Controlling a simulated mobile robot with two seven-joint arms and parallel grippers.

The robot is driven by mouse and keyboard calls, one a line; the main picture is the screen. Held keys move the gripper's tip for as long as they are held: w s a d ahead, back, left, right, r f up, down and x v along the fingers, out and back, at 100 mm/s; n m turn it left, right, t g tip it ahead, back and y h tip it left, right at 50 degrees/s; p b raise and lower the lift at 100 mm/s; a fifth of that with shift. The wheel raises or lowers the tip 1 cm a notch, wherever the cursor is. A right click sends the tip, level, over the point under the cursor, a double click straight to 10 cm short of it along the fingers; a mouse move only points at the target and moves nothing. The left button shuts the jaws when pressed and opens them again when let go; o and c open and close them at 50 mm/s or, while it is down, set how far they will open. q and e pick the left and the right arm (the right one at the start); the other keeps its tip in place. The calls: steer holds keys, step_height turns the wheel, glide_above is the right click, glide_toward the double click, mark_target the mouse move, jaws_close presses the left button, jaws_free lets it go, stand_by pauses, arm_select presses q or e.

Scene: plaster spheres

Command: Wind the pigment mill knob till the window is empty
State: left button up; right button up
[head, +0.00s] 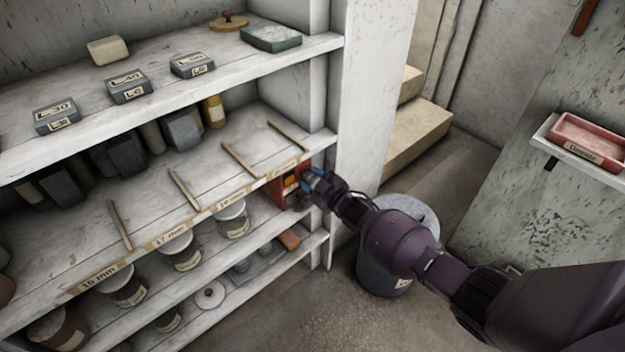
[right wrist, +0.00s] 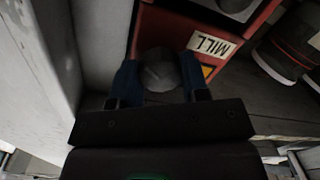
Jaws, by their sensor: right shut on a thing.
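The red pigment mill (head: 283,193) stands at the right end of the middle shelf, partly hidden by my right gripper (head: 311,183). My left gripper is not in view.
Shelves hold grey labelled blocks (head: 129,87), labelled jars (head: 232,219) and a green slab (head: 271,38). A grey bin (head: 383,281) stands on the floor under my right arm. A pink tray (head: 588,140) sits on a wall ledge at right.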

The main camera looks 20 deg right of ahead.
stand_by(0.4)
steer(key=o, duration=0.9)
steer(key=shift+p+v, duration=1.4)
steer(key=shift+v, duration=4)
